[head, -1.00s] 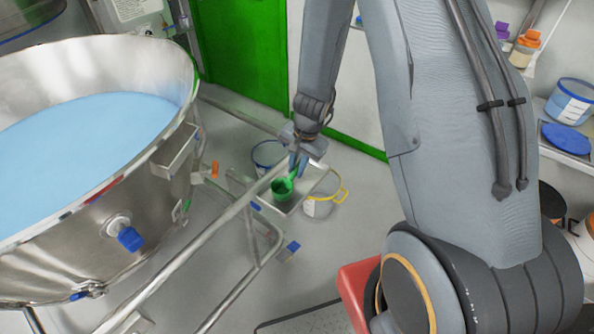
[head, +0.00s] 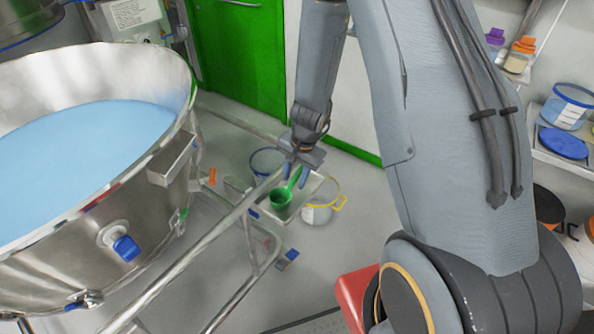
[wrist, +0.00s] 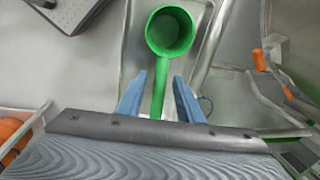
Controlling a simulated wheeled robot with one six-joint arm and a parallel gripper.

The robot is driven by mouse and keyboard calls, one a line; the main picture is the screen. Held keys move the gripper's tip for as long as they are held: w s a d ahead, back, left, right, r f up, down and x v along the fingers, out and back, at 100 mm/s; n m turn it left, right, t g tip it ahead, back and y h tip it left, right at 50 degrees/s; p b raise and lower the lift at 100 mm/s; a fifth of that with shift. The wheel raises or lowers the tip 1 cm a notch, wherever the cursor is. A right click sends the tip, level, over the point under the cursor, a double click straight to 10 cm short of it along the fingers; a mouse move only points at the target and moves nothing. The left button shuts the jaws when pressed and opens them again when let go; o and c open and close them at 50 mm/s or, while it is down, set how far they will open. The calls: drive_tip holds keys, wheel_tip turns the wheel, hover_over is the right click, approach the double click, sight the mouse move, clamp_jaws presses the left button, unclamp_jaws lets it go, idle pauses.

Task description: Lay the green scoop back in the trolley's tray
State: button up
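The green scoop (head: 281,198) lies in the trolley's tray (head: 301,202), a shallow metal tray low beside the steel bowl. My gripper (head: 298,180) is at the scoop's handle, pointing down. In the wrist view the scoop's round cup (wrist: 170,31) is ahead of my gripper (wrist: 160,77). Its handle runs back between the two blue fingers, with a gap on each side, so the fingers are open and not clasping it. The rear end of the handle is hidden behind the gripper body.
The large steel bowl (head: 150,207) of blue material fills the left. Trolley rails (head: 215,240) cross in front of the tray. A yellow-rimmed bucket (head: 318,214) and a blue-rimmed bucket (head: 264,159) stand near the tray. A shelf with tubs (head: 565,160) is at right.

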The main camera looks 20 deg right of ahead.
wheel_tip(320, 180, up, 12)
drive_tip(key=s+d+p, duration=0.1)
drive_tip(key=s+p, duration=0.1)
drive_tip(key=s+r+n+h, duration=0.1)
drive_tip(key=s+r+n, duration=0.8)
drive_tip(key=s, duration=0.6)
drive_tip(key=shift+a+r+n, duration=0.4)
drive_tip(key=shift+a+r, duration=0.05)
drive_tip(key=shift+r, duration=0.15)
drive_tip(key=shift+s, duration=0.1)
